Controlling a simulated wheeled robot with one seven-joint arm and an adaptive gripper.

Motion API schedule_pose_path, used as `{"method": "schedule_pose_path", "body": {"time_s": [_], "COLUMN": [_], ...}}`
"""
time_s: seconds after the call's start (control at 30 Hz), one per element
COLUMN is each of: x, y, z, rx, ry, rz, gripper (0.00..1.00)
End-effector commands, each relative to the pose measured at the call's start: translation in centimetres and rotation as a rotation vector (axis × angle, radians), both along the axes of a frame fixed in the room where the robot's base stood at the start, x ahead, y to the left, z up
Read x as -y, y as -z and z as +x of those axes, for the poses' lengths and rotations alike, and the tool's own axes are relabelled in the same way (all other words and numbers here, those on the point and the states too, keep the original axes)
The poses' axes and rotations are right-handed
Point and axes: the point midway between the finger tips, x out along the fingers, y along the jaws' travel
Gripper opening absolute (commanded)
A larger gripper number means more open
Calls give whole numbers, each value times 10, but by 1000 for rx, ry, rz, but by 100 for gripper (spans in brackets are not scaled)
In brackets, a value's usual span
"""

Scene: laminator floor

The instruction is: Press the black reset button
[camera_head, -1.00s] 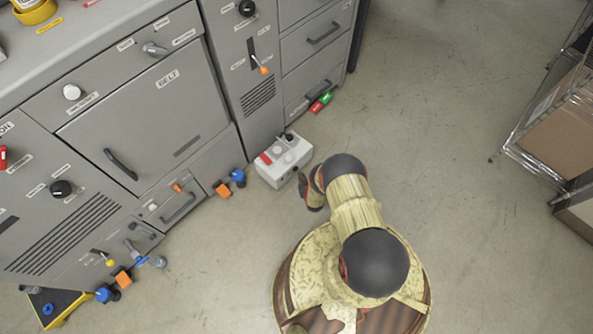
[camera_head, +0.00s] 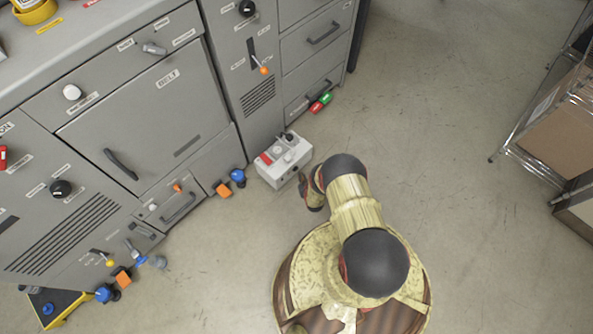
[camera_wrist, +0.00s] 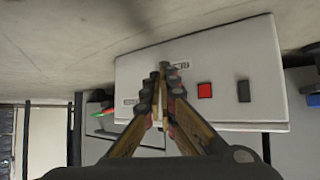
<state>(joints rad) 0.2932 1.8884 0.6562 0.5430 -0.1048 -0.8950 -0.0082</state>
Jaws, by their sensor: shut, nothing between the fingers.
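A pale control box (camera_head: 272,172) stands on the floor against the cabinets; its front face (camera_wrist: 215,65) fills much of the wrist view. No readable label shows which one is the reset. My gripper (camera_wrist: 160,72) is shut and empty, its tips in front of the face, left of the red button. Whether they touch the face is unclear. In the head view my gripper (camera_head: 305,184) is just right of the box, partly hidden by my arm.
Grey machine cabinets (camera_head: 150,115) with knobs and handles line the left and back. Orange (camera_head: 222,189) and blue (camera_head: 238,177) parts sit at the cabinet base left of the box. A wire rack with cardboard (camera_head: 560,135) stands at right. The floor between is clear.

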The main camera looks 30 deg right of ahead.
Motion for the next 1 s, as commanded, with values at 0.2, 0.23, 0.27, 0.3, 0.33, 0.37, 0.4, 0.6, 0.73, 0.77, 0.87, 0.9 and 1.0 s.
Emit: {"method": "schedule_pose_path", "body": {"time_s": [0.2, 0.23, 0.27, 0.3, 0.33, 0.37, 0.4, 0.6, 0.73, 0.77, 0.87, 0.9, 1.0], "x": [0, 0, 0, 0, 0, 0, -1, -3, -3, -3, -3, -3, -3], "y": [0, 0, 0, 0, 0, 0, 0, -1, -1, -1, -1, -1, -1], "z": [0, 0, 0, 0, 0, 1, 2, 8, 9, 8, 8, 8, 8], "rx": [0, 0, 0, 0, 0, 0, 0, 1, 1, 0, 0, 0, 0], "ry": [0, 0, 0, 0, 0, 0, 0, -1, 0, 0, 0, 0, 0], "rz": [0, 0, 0, 0, 0, 0, 0, 0, 0, 0, 0, 0, 0], "gripper": [0, 0, 0, 0, 0, 0, 0, 0, 0, 0, 0, 0, 0]}}
